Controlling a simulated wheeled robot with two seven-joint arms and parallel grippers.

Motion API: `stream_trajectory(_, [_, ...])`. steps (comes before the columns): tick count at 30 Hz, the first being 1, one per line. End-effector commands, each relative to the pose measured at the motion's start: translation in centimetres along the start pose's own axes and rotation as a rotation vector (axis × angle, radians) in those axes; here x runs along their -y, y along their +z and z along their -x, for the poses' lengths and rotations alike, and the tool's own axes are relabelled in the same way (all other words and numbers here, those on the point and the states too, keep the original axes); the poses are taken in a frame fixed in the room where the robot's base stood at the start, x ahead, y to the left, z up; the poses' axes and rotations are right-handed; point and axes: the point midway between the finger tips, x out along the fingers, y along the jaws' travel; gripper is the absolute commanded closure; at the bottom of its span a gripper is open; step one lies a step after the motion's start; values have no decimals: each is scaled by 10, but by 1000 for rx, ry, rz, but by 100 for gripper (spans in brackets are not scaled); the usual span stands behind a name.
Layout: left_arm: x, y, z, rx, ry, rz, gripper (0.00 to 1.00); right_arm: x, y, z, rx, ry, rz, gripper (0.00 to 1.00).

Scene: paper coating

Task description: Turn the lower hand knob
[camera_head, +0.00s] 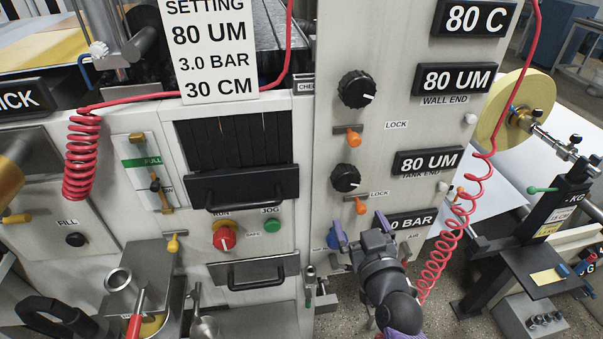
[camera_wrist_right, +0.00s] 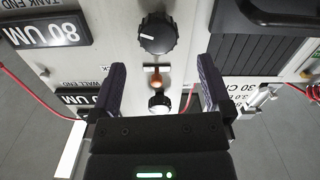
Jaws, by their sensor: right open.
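The lower black hand knob (camera_head: 345,178) is on the pale panel beside the TANK END display, which reads 80 UM (camera_head: 427,162). Its white mark points to the right. In the right wrist view, which is upside down, the knob (camera_wrist_right: 157,34) shows beyond the fingertips. My right gripper (camera_head: 361,227) is open and empty, below the knob and apart from it. Its two fingers (camera_wrist_right: 162,75) frame an orange lock lever (camera_wrist_right: 155,76). In the head view the lower lock lever (camera_head: 361,206) is between the knob and my gripper. My left gripper is not in view.
The upper black knob (camera_head: 357,89) and its orange lock lever (camera_head: 353,138) are above. A BAR display (camera_head: 408,221) is close to my right gripper. A coiled red hose (camera_head: 440,250) hangs to its right. A black drawer handle (camera_head: 241,187) is to the left.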

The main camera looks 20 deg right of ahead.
Motion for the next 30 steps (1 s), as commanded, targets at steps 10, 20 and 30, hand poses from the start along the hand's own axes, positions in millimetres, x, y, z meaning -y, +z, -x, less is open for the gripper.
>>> stream_trajectory(10, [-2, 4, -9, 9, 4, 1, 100, -7, -15, -62, -40, 17, 3, 0])
stream_trajectory(20, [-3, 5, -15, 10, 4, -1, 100, -7, -17, -98, -36, 15, 4, 0])
stream_trajectory(30, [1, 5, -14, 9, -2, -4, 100, -7, -17, -98, -35, 15, 4, 21])
